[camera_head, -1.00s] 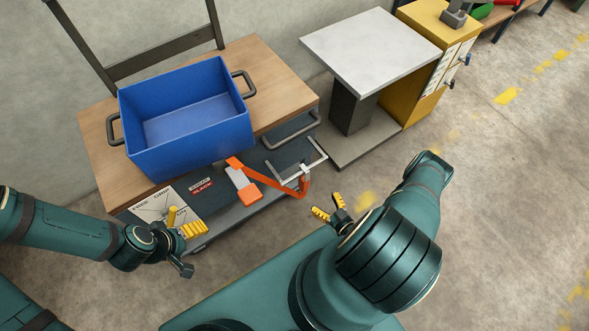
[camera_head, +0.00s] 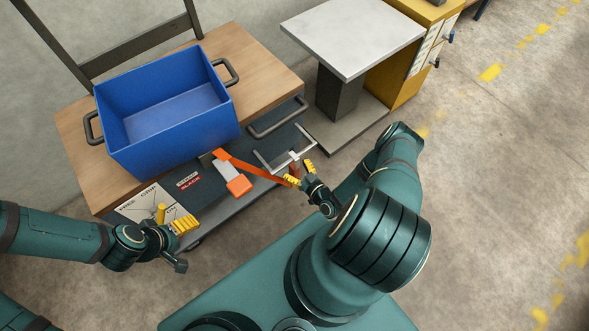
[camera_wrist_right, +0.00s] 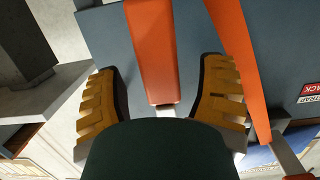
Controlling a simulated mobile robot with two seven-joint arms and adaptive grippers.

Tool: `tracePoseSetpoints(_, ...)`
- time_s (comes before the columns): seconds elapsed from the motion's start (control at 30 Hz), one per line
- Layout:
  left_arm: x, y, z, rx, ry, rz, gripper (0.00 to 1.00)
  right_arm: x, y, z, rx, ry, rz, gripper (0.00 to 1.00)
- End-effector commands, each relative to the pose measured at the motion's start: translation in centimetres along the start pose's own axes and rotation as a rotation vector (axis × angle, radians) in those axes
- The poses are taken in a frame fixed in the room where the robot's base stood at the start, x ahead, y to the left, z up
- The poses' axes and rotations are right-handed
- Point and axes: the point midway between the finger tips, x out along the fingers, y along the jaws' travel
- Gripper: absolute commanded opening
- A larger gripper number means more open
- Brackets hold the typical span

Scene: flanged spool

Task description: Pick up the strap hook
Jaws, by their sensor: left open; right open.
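In the right wrist view an orange piece (camera_wrist_right: 152,45) with a grey metal tip (camera_wrist_right: 166,110) lies between the fingers. My right gripper (camera_head: 300,173) is open at the strap's right end, and in the right wrist view (camera_wrist_right: 163,75) its yellow fingers stand on either side of the orange piece with gaps. My left gripper (camera_head: 173,219) is open and empty near the lower deck's left end.
A blue bin (camera_head: 165,120) stands on the cart's wooden top (camera_head: 265,85). A grey metal bracket (camera_head: 265,163) and an orange-and-grey buckle (camera_head: 238,185) are by the strap. A grey-topped stand (camera_head: 350,35) and yellow cabinet (camera_head: 405,60) stand right. Floor is open further right.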

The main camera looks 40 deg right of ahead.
Motion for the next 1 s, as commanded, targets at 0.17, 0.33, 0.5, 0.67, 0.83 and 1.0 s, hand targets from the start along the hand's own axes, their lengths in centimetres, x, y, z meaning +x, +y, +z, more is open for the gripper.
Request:
tracePoseSetpoints(0.17,0.8,-0.3,-0.1,0.0,0.003,0.0,0.81,2.6,-0.1,0.2,-0.001,0.0,-0.001,0.69)
tracePoseSetpoints(0.33,0.8,-0.3,-0.1,0.0,0.004,0.0,0.81,3.2,-0.1,0.1,0.0,-0.001,0.0,0.69)
tracePoseSetpoints(0.5,0.7,-0.3,-0.1,0.0,0.004,0.0,0.81,3.2,-0.1,0.1,0.0,-0.001,0.0,0.53)
tracePoseSetpoints(0.67,0.7,-0.3,-0.1,0.0,0.004,0.0,0.81,3.2,-0.1,0.1,0.0,-0.001,0.0,0.0)
tracePoseSetpoints(0.83,0.7,-0.3,-0.1,0.0,0.004,0.0,0.81,3.2,-0.1,0.1,0.0,-0.001,0.0,0.0)
tracePoseSetpoints(1.0,0.7,-0.3,-0.1,0.0,0.004,0.0,0.81,3.1,-0.1,0.1,0.0,-0.001,0.0,0.0)
